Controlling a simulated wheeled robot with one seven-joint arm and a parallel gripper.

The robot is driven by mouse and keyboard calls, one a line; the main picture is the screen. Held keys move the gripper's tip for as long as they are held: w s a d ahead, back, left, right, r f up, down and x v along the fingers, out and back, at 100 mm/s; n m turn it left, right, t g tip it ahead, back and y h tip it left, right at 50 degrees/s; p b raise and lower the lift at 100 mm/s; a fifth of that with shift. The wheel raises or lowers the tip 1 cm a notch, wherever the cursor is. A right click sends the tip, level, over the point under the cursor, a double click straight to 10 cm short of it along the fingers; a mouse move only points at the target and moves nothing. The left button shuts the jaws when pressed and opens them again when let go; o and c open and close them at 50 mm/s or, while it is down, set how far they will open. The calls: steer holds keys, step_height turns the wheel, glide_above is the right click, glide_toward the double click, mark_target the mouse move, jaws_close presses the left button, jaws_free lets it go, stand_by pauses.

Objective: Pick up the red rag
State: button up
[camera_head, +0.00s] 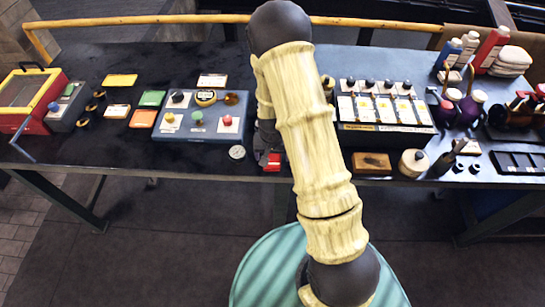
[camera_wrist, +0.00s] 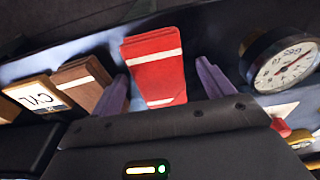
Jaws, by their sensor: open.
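My gripper is open and holds nothing. In the head view a small red patch of the rag (camera_head: 273,163) shows at the table's front edge. My arm hides much of my gripper there.
A round dial gauge (camera_wrist: 286,63) is right of the rag in the wrist view, and a brown folded stack (camera_wrist: 82,84) is left. The blue-grey panel (camera_head: 170,133) with knobs lies left of my arm on the dark table (camera_head: 110,158). A row of switches (camera_head: 390,127) stands right.

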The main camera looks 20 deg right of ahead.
mark_target(272, 156)
steer(key=c, duration=1.1)
steer(key=shift+c, duration=0.2)
steer(key=shift+r, duration=0.15)
step_height(272, 156, up, 10)
steer(key=b, duration=0.1)
steer(key=shift+f, duration=0.2)
